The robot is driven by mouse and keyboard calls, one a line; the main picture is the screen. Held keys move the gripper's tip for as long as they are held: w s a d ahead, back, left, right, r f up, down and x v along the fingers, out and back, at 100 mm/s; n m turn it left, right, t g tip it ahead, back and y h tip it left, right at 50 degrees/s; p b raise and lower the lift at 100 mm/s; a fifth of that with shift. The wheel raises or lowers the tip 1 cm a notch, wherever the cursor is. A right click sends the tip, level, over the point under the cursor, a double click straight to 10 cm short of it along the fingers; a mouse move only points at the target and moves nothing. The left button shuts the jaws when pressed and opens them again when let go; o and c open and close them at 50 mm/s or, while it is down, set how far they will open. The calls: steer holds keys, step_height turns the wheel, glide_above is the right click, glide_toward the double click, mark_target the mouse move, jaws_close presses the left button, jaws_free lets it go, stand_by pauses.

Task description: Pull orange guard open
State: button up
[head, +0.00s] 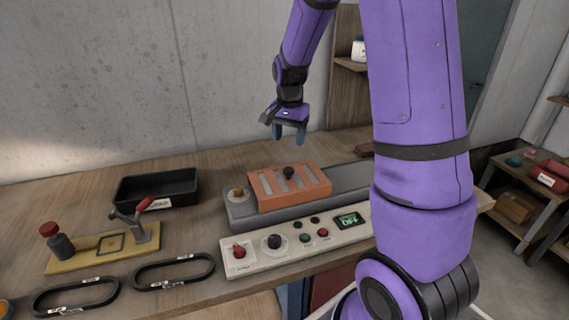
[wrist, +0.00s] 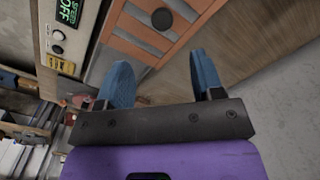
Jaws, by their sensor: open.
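The orange guard (head: 297,186) is a slotted cover with a dark round knob (head: 289,171) on top. It lies on a grey machine base (head: 242,208) on the workbench. In the wrist view the orange guard (wrist: 150,32) shows at the top, with its dark knob (wrist: 162,19) ahead of the fingertips. My gripper (head: 289,133) hangs above and behind the guard, apart from it. In the wrist view my gripper (wrist: 165,72) has its two blue fingers spread, with nothing between them.
A white control panel (head: 295,243) with knobs, buttons and a green display (head: 349,220) stands in front of the guard. A black tray (head: 157,188), a yellow lever plate (head: 103,250) and two black loops (head: 174,271) lie left. My purple arm covers the right.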

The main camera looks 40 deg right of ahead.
mark_target(288, 169)
steer(key=f, duration=1.1)
steer(key=shift+w+d+f, duration=0.2)
steer(key=shift+w+f, duration=0.05)
steer(key=shift+w, duration=0.05)
jaws_close()
steer(key=s+d, duration=0.2)
steer(key=d, duration=0.5)
steer(key=s+d, duration=0.2)
steer(key=d, duration=0.5)
steer(key=s+d, duration=0.2)
steer(key=d, duration=0.5)
jaws_free()
step_height(288, 169, up, 11)
